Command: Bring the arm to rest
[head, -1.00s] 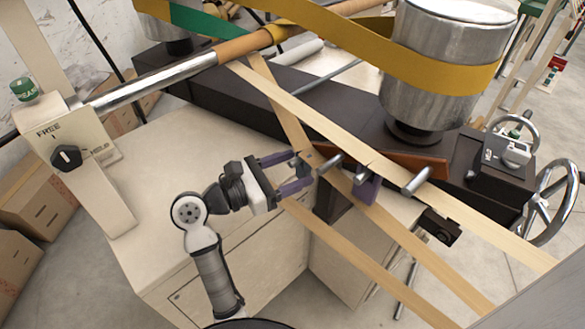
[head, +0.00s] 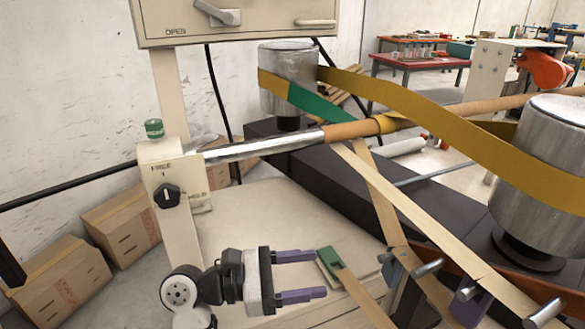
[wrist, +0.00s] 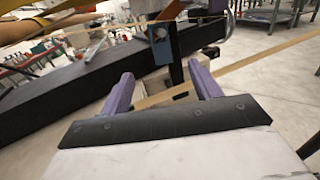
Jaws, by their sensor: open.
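My gripper (head: 322,275) is low in the head view, above the cream cabinet top. Its two purple fingers are apart with nothing between them, and they point right. The fingers also show in the wrist view (wrist: 163,90), spread wide, with a paper strip and a dark post beyond them. A paper strip with a green end piece (head: 329,265) lies just right of the fingertips; I cannot tell whether they touch. My arm is bent, and its lower part is cut off by the bottom edge.
The winder's steel rod (head: 262,145) crosses above my arm. A FREE/HELD knob (head: 167,195) is on the left post. Steel drums (head: 548,160) carry a yellow belt (head: 430,106). Guide pins (head: 428,268) stand at right. Cardboard boxes (head: 62,277) sit on the floor at left.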

